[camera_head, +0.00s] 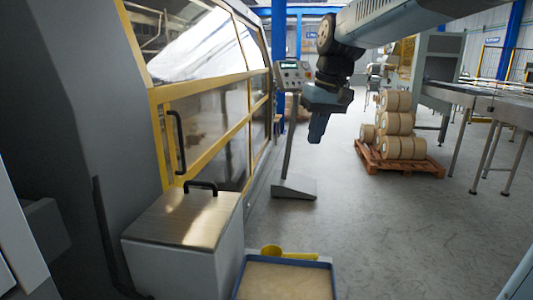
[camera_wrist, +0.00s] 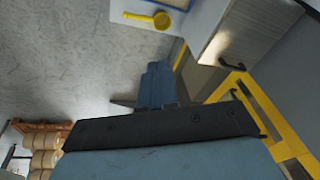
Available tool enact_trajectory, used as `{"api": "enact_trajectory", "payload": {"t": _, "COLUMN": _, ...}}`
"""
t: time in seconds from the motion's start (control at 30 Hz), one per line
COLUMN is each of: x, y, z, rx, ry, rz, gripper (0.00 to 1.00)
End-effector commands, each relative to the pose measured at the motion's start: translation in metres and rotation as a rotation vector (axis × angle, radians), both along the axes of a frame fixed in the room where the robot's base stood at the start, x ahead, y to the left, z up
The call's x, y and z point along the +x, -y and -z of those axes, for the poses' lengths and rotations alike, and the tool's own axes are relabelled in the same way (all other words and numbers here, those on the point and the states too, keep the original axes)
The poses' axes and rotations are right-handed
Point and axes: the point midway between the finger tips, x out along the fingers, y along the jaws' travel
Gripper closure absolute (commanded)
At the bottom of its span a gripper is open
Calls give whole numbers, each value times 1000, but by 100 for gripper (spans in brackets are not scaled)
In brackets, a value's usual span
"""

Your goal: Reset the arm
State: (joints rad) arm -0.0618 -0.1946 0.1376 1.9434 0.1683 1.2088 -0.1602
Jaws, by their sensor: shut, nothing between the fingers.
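My arm reaches in from the top right of the head view, and my gripper (camera_head: 318,128) hangs from it, pointing down in mid-air. It is in front of the aisle, with no object at its fingertips. In the wrist view my gripper (camera_wrist: 157,72) shows its blue fingers together, shut and empty, with the grey floor behind them.
A yellow-framed machine (camera_head: 205,85) stands at left, with a lidded box (camera_head: 185,220) before it. A yellow scoop (camera_head: 285,254) lies at the tray (camera_head: 285,262). A control pedestal (camera_head: 293,188), a pallet (camera_head: 400,168) of rolls and a conveyor (camera_head: 480,100) stand farther back. The middle floor is clear.

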Motion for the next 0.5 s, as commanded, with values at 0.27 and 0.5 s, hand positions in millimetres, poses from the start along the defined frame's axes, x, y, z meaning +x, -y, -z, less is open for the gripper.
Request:
{"api": "enact_trajectory", "payload": {"t": 0.27, "x": -68, "y": 51, "z": 16, "rx": -38, "ry": 111, "rz": 131, "gripper": 100}}
{"api": "enact_trajectory", "payload": {"t": 0.5, "x": -124, "y": 89, "z": 42, "rx": -56, "ry": 206, "rz": 236, "gripper": 100}}
